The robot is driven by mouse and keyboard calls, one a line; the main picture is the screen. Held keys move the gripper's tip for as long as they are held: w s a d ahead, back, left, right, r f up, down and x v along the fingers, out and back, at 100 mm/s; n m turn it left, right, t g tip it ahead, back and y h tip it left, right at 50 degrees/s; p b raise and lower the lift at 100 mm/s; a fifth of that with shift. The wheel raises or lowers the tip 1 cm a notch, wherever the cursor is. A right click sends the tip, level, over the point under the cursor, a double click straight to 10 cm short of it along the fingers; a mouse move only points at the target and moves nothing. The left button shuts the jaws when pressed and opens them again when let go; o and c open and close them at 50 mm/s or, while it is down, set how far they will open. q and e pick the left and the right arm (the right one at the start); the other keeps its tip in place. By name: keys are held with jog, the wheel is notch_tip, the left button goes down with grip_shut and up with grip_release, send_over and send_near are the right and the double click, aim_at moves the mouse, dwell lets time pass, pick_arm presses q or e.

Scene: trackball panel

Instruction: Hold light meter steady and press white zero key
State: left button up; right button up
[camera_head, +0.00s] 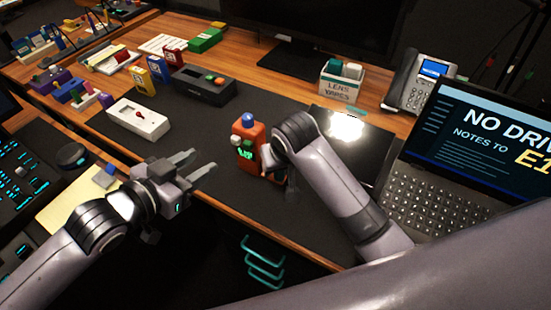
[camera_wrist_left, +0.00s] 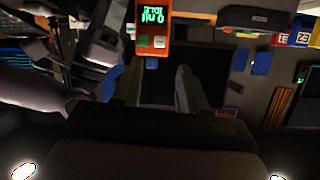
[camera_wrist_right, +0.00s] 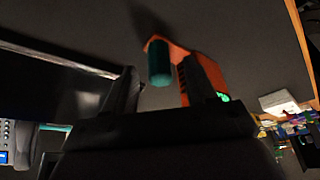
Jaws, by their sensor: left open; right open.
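The orange light meter (camera_head: 258,132) stands upright on the dark desk mat, with a blue dome on top and a lit green display. Its white key (camera_head: 236,140) is on the front. In the left wrist view the meter (camera_wrist_left: 167,32) reads IDLE, with a green key and a white key (camera_wrist_left: 159,42) side by side. My left gripper (camera_head: 203,160) is open and empty, left of the meter and apart from it. My right gripper is at the meter's right side, mostly hidden by its arm; in the right wrist view it (camera_wrist_right: 168,85) is open, with part of the meter (camera_wrist_right: 180,52) close between its fingers; contact is unclear.
A white box (camera_head: 138,119) with a red knob and a dark grey device (camera_head: 204,86) are behind on the left. A laptop (camera_head: 450,150), a phone (camera_head: 418,82) and a labelled bin (camera_head: 341,82) are at right. Bare mat (camera_head: 205,130) lies left of the meter.

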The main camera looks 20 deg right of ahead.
jog(key=shift+x, duration=0.85)
grip_shut()
pick_arm(q)
grip_shut()
dwell(1.1)
